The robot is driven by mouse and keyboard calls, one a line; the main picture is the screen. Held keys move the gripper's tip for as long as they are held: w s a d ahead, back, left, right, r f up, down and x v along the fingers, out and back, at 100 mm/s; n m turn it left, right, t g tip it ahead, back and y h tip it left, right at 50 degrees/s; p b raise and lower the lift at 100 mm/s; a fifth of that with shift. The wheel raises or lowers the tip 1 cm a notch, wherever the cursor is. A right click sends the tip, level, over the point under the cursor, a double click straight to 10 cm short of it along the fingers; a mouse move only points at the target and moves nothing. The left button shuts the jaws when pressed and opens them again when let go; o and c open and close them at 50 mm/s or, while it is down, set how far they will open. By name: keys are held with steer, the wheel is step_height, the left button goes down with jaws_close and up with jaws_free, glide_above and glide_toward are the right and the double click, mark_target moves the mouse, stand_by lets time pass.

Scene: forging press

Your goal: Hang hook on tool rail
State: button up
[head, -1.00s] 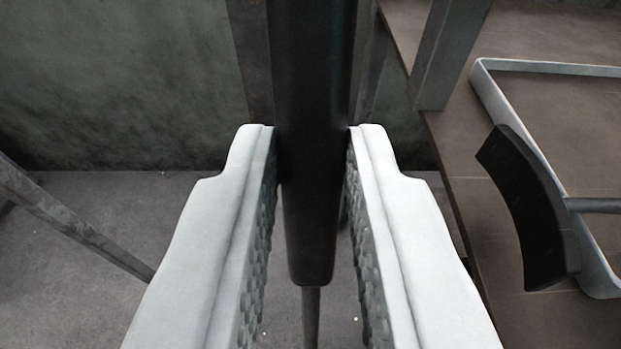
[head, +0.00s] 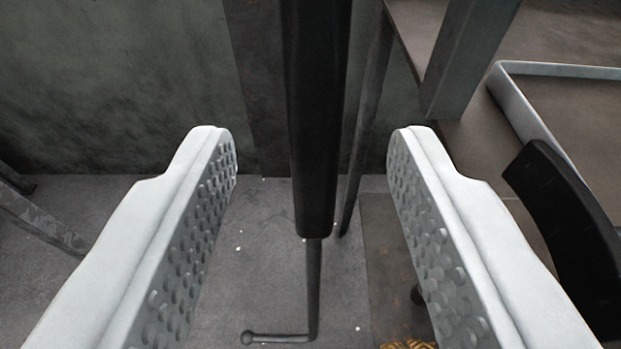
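The hook has a thick black handle (head: 318,130) and a thin grey rod (head: 313,285) below it, bent to the left at the bottom with a rounded end. It hangs upright in the middle of the head view, its top beyond the upper picture edge. My gripper (head: 311,140) is open, with one pale, studded finger on each side of the handle. There is a clear gap between each finger and the handle. The tool rail is not visible, so I cannot see what bears the hook's top.
At the right is a brown table (head: 465,150) with a grey-rimmed tray (head: 530,115) and a curved black handle (head: 565,220). A grey post (head: 468,60) rises at the table's edge. A dark wall (head: 110,80) stands behind. Grey floor (head: 250,220) shows below.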

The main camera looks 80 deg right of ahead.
steer(key=v, duration=1.7)
steer(key=s+a+r+n+t+y, duration=0.35)
steer(key=s+a+n+y, duration=0.2)
steer(key=a, duration=0.35)
steer(key=s+a+r+n+t+y, duration=0.35)
steer(key=s+a, duration=0.25)
steer(key=a, duration=0.3)
steer(key=s+a+r+n+t+y, duration=0.6)
steer(key=s+a+r+n+t, duration=0.2)
steer(key=s+a+r, duration=0.3)
steer(key=s+r+t, duration=0.1)
steer(key=s, duration=0.2)
